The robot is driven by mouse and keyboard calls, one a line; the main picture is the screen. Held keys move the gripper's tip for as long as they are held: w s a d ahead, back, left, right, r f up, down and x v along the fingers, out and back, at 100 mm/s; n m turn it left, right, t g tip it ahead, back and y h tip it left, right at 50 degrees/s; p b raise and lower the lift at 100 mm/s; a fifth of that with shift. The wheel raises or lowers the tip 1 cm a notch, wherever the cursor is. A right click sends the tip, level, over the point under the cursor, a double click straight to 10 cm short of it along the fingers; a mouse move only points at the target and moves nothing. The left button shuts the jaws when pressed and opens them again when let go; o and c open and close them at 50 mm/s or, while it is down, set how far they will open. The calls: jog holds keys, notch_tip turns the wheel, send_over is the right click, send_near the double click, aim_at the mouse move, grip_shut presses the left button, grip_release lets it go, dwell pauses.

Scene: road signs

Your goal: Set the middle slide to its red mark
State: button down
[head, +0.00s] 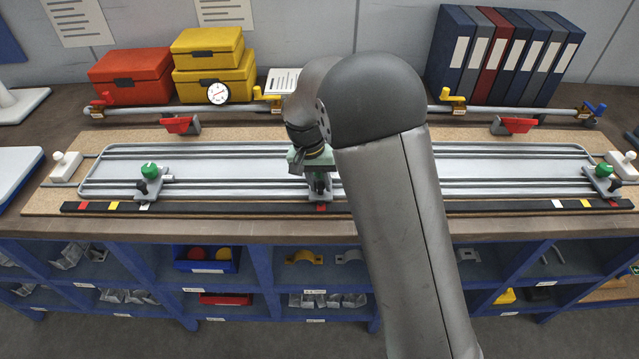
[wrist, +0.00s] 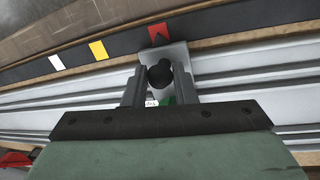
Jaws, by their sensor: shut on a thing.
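The middle slide (head: 319,184) stands on the pale rail plate, below my gripper (head: 315,176). In the wrist view, its grey plate (wrist: 178,55) and round black knob (wrist: 160,76) show between the fingers of my gripper (wrist: 159,84). My gripper is shut on the slide; a bit of green shows between the fingers, mostly hidden. The red mark (head: 321,208) lies on the black strip just in front of the slide. In the wrist view, the slide's front end meets the red mark (wrist: 160,35), with a small dark tip over it.
Green-knobbed slides stand at the left (head: 149,172) and right (head: 603,172) of the plate. White (wrist: 57,62) and yellow (wrist: 98,50) marks lie beside the red one. A grey bar (head: 400,109) with yellow clamps runs behind. My arm hides the plate right of centre.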

jog(key=c, duration=1.2)
grip_release()
jog(key=shift+d, duration=0.1)
jog(key=shift+r, duration=0.1)
jog(key=a+r+b, duration=0.1)
jog(key=a+r, duration=0.2)
jog(key=r, duration=1.4)
jog(key=shift+w+a+b, duration=0.15)
jog(key=shift+w+b, duration=0.15)
jog(key=shift+b, duration=0.05)
